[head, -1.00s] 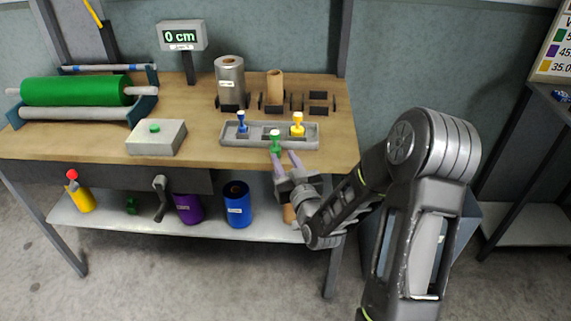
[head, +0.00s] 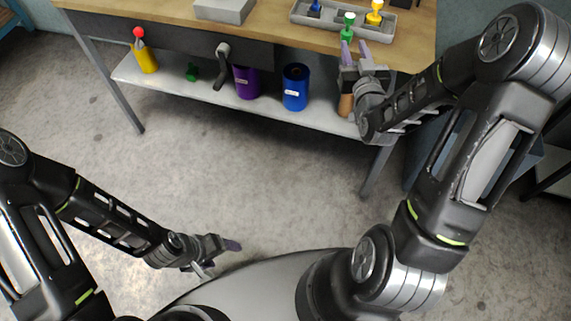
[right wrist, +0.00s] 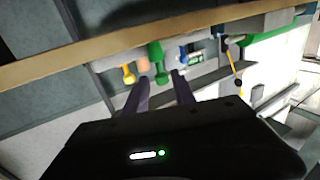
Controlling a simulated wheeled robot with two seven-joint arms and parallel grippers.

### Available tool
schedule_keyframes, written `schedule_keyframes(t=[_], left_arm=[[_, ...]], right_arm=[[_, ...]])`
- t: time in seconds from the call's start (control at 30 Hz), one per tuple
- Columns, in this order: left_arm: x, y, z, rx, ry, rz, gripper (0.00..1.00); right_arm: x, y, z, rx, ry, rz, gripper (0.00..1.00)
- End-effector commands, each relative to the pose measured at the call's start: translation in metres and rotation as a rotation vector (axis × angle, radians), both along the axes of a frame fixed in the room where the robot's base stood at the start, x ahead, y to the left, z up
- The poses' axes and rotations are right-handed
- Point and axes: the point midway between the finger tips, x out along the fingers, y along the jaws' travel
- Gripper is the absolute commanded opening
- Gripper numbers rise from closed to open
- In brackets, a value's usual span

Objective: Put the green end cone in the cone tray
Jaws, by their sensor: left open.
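The green end cone (head: 348,27) is upright at the front side of the grey cone tray (head: 408,29), overlapping its front edge in the head view. I cannot tell its exact contact with the table. A blue cone (head: 315,10) and a yellow cone (head: 375,12) stand in the tray, with the middle place between them. My right gripper (head: 355,44) is open, its purple fingertips just in front of the green cone. In the right wrist view the green cone (right wrist: 156,55) shows between and beyond the spread fingers. My left gripper (head: 226,246) is open, empty and low over the floor.
The wooden bench top (head: 262,34) has free room left of the tray near a grey box (head: 224,9). On the shelf below (head: 215,97) stand a purple roll (head: 247,84) and a blue roll (head: 295,90). A crank handle (head: 222,62) juts from the bench front.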

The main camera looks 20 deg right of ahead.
Motion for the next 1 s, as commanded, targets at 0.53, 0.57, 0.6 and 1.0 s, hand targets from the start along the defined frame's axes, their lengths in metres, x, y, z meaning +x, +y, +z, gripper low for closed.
schedule_keyframes(t=[0.53, 0.57, 0.6, 1.0], left_arm=[[0.0, 0.0, 0.0, 0.0, 0.0, 0.0, 0.73], [0.0, 0.0, 0.0, 0.0, 0.0, 0.0, 0.73], [0.0, 0.0, 0.0, 0.0, 0.0, 0.0, 0.73], [0.0, 0.0, 0.0, 0.0, 0.0, 0.0, 0.73]], right_arm=[[-0.133, 0.241, -0.278, 0.478, 0.954, 0.312, 0.31], [-0.152, 0.255, -0.289, 0.501, 1.026, 0.326, 0.31], [-0.178, 0.272, -0.302, 0.526, 1.116, 0.342, 0.31], [-0.28, 0.317, -0.331, 0.597, 1.447, 0.373, 0.31]])
